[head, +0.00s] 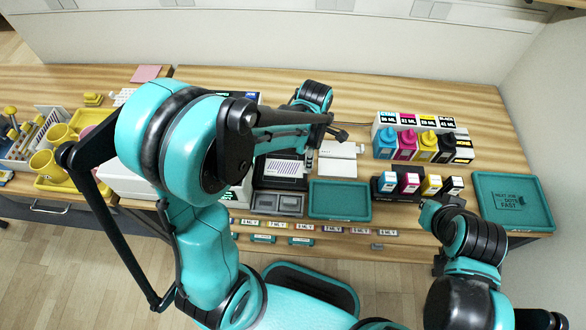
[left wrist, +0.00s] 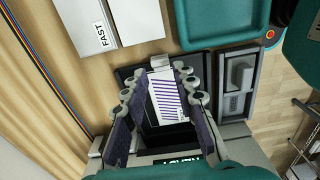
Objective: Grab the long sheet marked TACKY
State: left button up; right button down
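A white sheet with purple stripes (head: 282,168) lies on a black plate in the head view. It also shows in the left wrist view (left wrist: 168,95), between the fingers. Plain white sheets (head: 338,160) lie just to its right; in the left wrist view one carries the word FAST (left wrist: 100,34). My right gripper (head: 430,212) is dark and small, before the small ink bottles.
A teal tray (head: 340,200) lies in front of the sheets, with a grey two-part box (head: 277,203) left of it. Ink bottles (head: 424,146) stand to the right. Another teal tray (head: 512,200) is at the far right. Yellow mugs (head: 47,164) stand at the left.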

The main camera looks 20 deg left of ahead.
aim_at(288, 167)
pick_arm(q)
notch_tip(288, 167, down, 4)
jog(key=shift+f+b, duration=0.2)
jog(key=shift+b, duration=0.75)
jog(key=shift+r, duration=0.1)
jog(key=shift+c, duration=0.3)
jog(key=c, duration=0.3)
